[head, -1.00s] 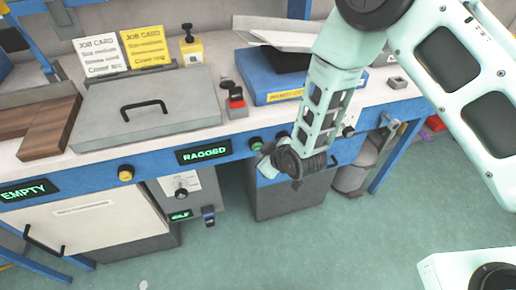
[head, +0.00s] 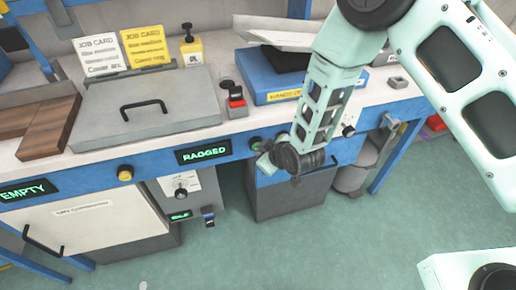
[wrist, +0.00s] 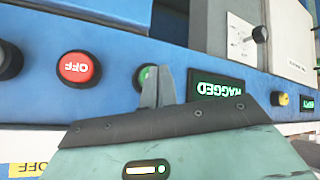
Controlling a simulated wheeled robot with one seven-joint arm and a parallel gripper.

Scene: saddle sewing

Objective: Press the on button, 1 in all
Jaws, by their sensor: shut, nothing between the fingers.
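The green button (head: 255,143) is on the blue front rail, just right of the RAGGED display (head: 204,152). In the wrist view the green button (wrist: 142,78) is partly hidden behind my fingers, so I cannot read its label. My gripper (head: 264,160) is shut and empty, with its tips just below and in front of the green button in the head view. My gripper (wrist: 160,72) also shows in the wrist view, pointing at the rail over the button's right part. I cannot tell whether the tips touch it.
A red OFF button (wrist: 79,67) sits beside the green one in the upside-down wrist view, with a black knob (wrist: 8,60) beyond. A yellow button (head: 125,173) is farther left on the rail. A grey bin (head: 290,197) stands below. The floor in front is clear.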

